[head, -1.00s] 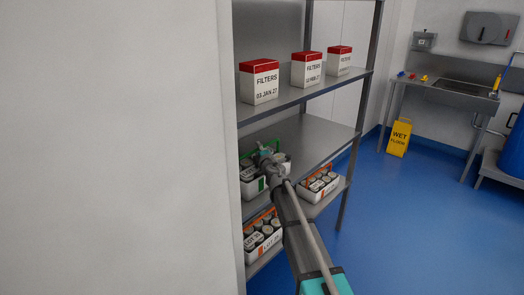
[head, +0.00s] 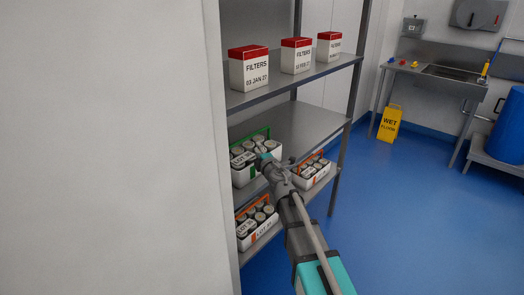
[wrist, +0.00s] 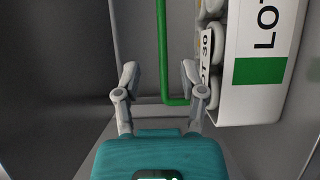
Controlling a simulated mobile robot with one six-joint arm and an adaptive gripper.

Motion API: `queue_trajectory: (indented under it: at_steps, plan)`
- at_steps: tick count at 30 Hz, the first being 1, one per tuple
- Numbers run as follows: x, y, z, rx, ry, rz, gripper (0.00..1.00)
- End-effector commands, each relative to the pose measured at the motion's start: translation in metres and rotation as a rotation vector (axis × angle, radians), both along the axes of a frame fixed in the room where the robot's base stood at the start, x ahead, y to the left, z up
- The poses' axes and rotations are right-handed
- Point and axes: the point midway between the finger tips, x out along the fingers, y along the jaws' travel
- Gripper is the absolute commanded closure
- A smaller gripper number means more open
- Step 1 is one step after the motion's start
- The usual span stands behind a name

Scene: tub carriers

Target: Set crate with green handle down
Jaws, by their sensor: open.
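The white crate with the green handle (head: 243,178) stands at the front left of the middle shelf (head: 305,125), holding several lidded cans. In the wrist view the crate (wrist: 258,100) is at the right, with its "LOT" label and green patch. Its green handle (wrist: 162,50) runs down between my fingertips and bends right towards the crate. My gripper (wrist: 158,75) is open, with one finger on either side of the handle and gaps visible. In the head view my gripper (head: 264,160) is just in front of the crate and covers part of it.
Two orange-handled crates stand on the lower shelf, one left (head: 256,226) and one right (head: 312,172). Filter boxes (head: 296,56) stand on the top shelf above. A shelf post (head: 343,140) is at the right. A wall (head: 110,150) fills the left.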

Motion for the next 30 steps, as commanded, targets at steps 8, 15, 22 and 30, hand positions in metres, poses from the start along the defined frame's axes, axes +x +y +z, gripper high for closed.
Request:
queue_trajectory:
  at_steps: [8, 15, 22, 30]
  plan:
    - [0.000, 0.000, 0.000, 0.000, 0.000, 0.000, 0.47]
    - [0.000, 0.000, 0.000, 0.000, 0.000, 0.000, 0.47]
    - [0.000, -0.004, 0.000, 0.010, 0.002, -0.014, 0.47]
    - [-0.001, -0.056, 0.000, 0.149, 0.048, -0.200, 0.47]
